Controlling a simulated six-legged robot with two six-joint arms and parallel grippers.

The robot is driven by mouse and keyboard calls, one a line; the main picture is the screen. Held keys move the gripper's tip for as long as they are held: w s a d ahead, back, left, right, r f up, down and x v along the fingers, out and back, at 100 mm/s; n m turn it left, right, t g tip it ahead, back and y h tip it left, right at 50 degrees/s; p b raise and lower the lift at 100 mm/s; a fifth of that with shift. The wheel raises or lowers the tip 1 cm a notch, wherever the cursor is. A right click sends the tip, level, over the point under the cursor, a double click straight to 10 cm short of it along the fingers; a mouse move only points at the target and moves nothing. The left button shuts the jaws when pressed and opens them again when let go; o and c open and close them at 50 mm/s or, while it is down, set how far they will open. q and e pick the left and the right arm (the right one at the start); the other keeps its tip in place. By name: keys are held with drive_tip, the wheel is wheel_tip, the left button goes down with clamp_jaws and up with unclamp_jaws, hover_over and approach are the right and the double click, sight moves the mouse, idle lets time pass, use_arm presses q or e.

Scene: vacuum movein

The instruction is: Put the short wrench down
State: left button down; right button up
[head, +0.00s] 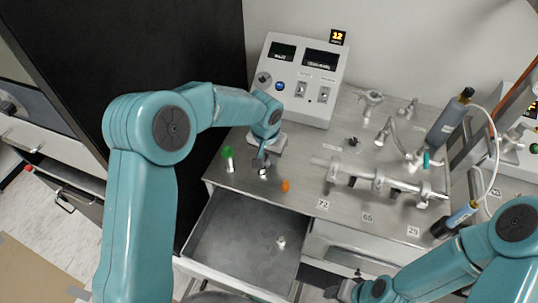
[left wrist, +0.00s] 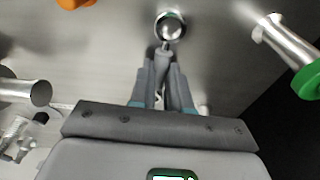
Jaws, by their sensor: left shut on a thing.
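The short wrench appears to be the grey piece with a shiny round end (left wrist: 170,26) held in my left gripper (left wrist: 165,75). In the head view my left gripper (head: 264,160) points down over the front of the metal bench top (head: 240,178). It is shut on the wrench, whose round end (head: 263,172) shows just below the jaws. I cannot tell whether the wrench touches the bench. My right gripper (head: 345,290) is low in the head view, by the bench front; its jaws are unclear.
A green-topped metal piece (head: 229,160) and an orange piece (head: 285,186) flank the left gripper. An open drawer (head: 225,245) below holds a small metal part (head: 281,242). A control box (head: 303,75) stands behind; metal piping (head: 380,182) fills the right.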

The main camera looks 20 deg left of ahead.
sight(267, 162)
use_arm(q)
drive_tip(key=c, duration=1.1)
unclamp_jaws()
drive_tip(key=shift+w+d+f, duration=0.1)
drive_tip(key=shift+w+f, duration=0.05)
drive_tip(key=shift+r+p, duration=0.3)
drive_tip(key=shift+p, duration=0.05)
wheel_tip(267, 162, up, 12)
drive_tip(key=s+p, duration=0.2)
drive_tip(key=p, duration=0.4)
drive_tip(key=shift+f, duration=0.15)
